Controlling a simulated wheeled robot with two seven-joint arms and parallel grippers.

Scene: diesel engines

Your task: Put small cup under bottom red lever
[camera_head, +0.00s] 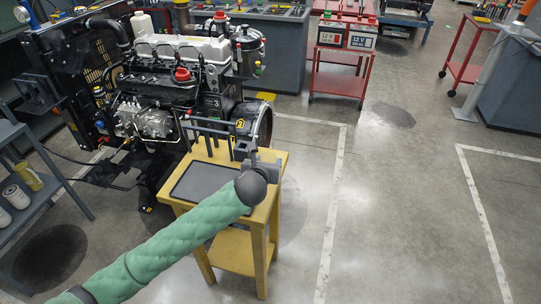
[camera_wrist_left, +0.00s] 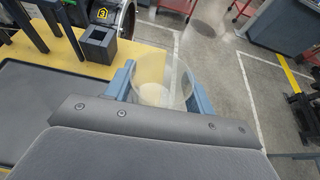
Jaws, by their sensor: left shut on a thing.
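My left gripper (camera_head: 258,162) is above the right side of the yellow table. In the left wrist view its blue-grey fingers (camera_wrist_left: 160,88) are shut around a clear, see-through cup (camera_wrist_left: 157,72). The cup is hard to make out in the head view. The diesel engine (camera_head: 175,65) stands behind the table, to the left of the gripper. A small red part (camera_head: 127,142) shows low on the engine, but I cannot tell whether it is the bottom red lever. A larger red cap (camera_head: 182,75) sits higher up. My right gripper is not in view.
The yellow table (camera_head: 217,152) holds a dark tray (camera_head: 205,182), and several dark upright rods stand at its back. A small dark square holder (camera_wrist_left: 98,43) is near the gripper. A grey shelf (camera_head: 45,185) stands at left.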

